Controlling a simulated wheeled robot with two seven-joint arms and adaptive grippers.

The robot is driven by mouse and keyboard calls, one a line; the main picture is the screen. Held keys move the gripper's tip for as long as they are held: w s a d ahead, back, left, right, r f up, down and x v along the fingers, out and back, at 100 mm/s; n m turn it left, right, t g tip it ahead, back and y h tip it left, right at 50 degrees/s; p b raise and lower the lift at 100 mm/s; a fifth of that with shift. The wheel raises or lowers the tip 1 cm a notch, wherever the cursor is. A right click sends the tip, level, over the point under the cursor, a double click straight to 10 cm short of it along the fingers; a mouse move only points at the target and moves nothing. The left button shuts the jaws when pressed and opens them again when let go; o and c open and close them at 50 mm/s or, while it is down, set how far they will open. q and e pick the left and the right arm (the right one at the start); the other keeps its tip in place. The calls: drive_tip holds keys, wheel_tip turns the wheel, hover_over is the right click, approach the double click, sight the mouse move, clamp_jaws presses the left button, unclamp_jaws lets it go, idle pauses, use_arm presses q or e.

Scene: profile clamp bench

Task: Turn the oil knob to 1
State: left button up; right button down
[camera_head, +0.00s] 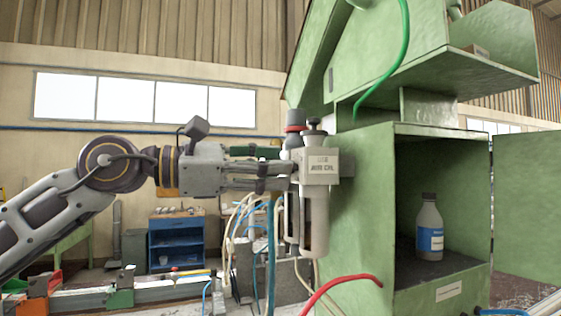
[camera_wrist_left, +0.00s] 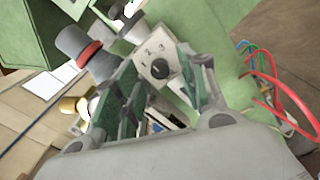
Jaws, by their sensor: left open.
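The oil knob (camera_wrist_left: 160,68) is a small black round knob on a pale dial face (camera_wrist_left: 150,48) with small numerals around it, in the left wrist view. Which numeral it points to is too small to tell. The dial face belongs to the grey air and oil unit (camera_head: 319,166) on the green machine's side. In the head view the knob is hidden behind my fingers. My left gripper (camera_head: 284,168) is open at the unit's left side. In the left wrist view its fingers (camera_wrist_left: 160,88) lie either side of the knob; contact cannot be told. My right gripper is not in view.
A red-collared grey cylinder (camera_head: 295,127) stands close beside the unit. The green cabinet (camera_head: 362,225) is right of it, with a bottle (camera_head: 429,228) on its shelf. A red hose (camera_head: 340,285) and several cables hang below. A blue cart (camera_head: 177,240) stands behind.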

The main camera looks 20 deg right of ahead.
use_arm(q)
drive_tip(key=shift+d, duration=1)
clamp_jaws()
